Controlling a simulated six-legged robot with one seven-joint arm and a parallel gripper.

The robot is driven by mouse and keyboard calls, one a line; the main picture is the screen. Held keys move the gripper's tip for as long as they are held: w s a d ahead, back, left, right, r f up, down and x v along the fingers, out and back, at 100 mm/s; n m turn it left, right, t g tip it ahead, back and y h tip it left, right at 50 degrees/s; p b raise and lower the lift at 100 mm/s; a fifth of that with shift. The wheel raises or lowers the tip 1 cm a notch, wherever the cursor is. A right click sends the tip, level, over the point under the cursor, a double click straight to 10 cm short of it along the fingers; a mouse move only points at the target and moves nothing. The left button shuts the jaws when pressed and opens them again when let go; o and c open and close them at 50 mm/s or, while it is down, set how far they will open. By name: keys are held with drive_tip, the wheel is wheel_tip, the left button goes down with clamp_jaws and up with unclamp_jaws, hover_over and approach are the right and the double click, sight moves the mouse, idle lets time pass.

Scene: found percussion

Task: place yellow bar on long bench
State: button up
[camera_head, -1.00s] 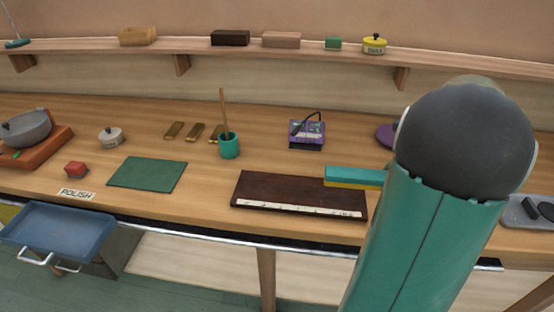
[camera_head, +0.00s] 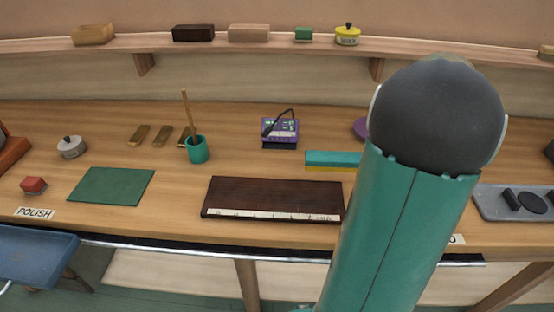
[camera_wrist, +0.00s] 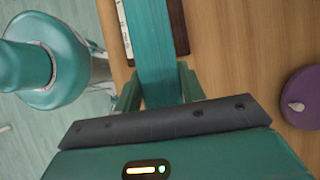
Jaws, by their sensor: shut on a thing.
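A bar, teal on top with a yellow lower edge (camera_head: 332,160), shows left of my arm in the head view, its right end hidden behind my arm. In the wrist view its long teal face (camera_wrist: 153,40) runs up from between the fingers of my gripper (camera_wrist: 158,85), which is shut on it. In the head view my gripper is hidden. The bar shows against the wooden long bench (camera_head: 250,172), just behind a dark board; I cannot tell whether it touches the bench. Brass-coloured bars (camera_head: 139,135) lie at the back left.
The dark board (camera_head: 273,195) with a pale label strip lies near the front edge. A teal cup with a stick (camera_head: 197,150), a purple box (camera_head: 280,132), a green mat (camera_head: 110,185), a grey tray (camera_head: 512,204) and a purple disc (camera_wrist: 302,98) stand around. Bare wood separates them.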

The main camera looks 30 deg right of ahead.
drive_tip(key=shift+d+f, duration=0.2)
drive_tip(key=shift+d, duration=0.1)
drive_tip(key=w+f, duration=0.2)
drive_tip(key=w, duration=0.2)
drive_tip(key=w+d+f, duration=0.1)
drive_tip(key=w+f, duration=0.2)
drive_tip(key=w, duration=0.1)
drive_tip(key=w+d+f, duration=0.1)
drive_tip(key=w+f, duration=0.2)
drive_tip(key=w, duration=0.1)
drive_tip(key=shift+w+d+f, duration=0.15)
drive_tip(key=shift+w+f, duration=0.05)
drive_tip(key=shift+f, duration=0.05)
drive_tip(key=shift+w+d+f, duration=0.1)
drive_tip(key=shift+w+f, duration=0.25)
drive_tip(key=shift+f, duration=0.1)
drive_tip(key=shift+w+f, duration=0.2)
drive_tip(key=shift+f, duration=1.5)
drive_tip(key=shift+f, duration=0.1)
drive_tip(key=o, duration=0.7)
drive_tip(key=shift+f, duration=0.1)
drive_tip(key=o, duration=0.4)
drive_tip(key=shift+c, duration=0.2)
